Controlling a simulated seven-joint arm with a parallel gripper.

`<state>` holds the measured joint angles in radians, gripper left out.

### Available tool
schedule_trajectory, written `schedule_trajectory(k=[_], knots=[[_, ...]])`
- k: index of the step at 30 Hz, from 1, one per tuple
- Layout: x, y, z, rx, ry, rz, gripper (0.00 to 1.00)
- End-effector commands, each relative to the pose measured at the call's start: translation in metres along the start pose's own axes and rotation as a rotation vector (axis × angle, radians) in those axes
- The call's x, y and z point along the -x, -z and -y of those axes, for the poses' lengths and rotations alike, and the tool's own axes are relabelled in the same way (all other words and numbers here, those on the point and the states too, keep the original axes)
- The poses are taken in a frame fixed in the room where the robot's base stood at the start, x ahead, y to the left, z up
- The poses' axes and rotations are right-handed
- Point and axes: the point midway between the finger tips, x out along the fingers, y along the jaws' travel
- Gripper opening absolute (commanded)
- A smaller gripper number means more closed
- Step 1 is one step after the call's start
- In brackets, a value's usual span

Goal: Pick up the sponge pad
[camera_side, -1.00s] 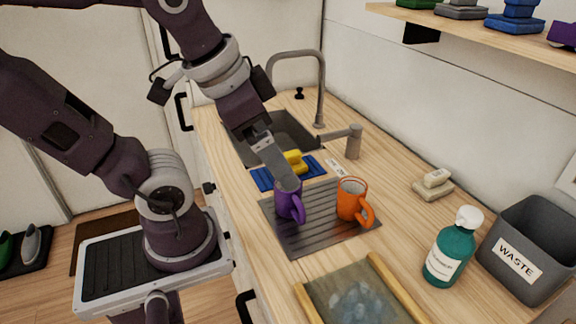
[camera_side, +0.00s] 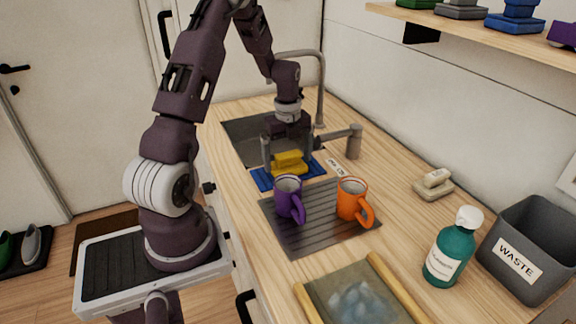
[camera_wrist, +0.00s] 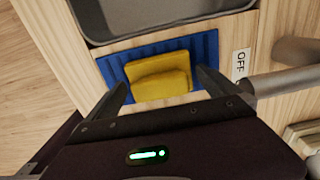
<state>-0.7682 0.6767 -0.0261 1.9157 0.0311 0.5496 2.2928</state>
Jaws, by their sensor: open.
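The yellow sponge pad (camera_side: 290,162) lies on a blue ribbed mat (camera_side: 262,181) beside the sink. In the wrist view the sponge pad (camera_wrist: 160,78) sits on the blue mat (camera_wrist: 205,45), between my two fingers, with a raised block on its near part. My gripper (camera_side: 287,160) is open and points down over the sponge, one finger on each side. In the wrist view my gripper (camera_wrist: 160,80) shows both fingertips apart, with gaps to the sponge. I cannot tell the exact height of the fingertips above the mat.
A purple mug (camera_side: 287,197) and an orange mug (camera_side: 350,200) stand on the grey drain mat (camera_side: 305,238) in front. The sink (camera_side: 240,135) and tap (camera_side: 320,90) are behind. A small tap (camera_side: 354,142) and a label (camera_wrist: 241,64) are to the right.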

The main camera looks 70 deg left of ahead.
Motion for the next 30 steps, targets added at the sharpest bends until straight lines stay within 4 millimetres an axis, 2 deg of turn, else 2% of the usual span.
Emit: schedule_trajectory(k=[3, 9, 17, 23, 25, 30], knots=[[-0.012, 0.0, 0.0, -0.001, -0.001, 0.0, 1.0], [-0.013, 0.0, 0.0, 0.0, 0.001, 0.002, 1.0], [-0.013, 0.0, 0.0, 0.0, 0.001, 0.001, 0.49], [-0.012, 0.0, 0.0, 0.001, 0.001, 0.002, 0.48], [-0.006, 0.0, 0.001, 0.001, 0.003, 0.003, 0.48], [0.036, -0.001, 0.002, 0.001, 0.006, 0.006, 0.48]])
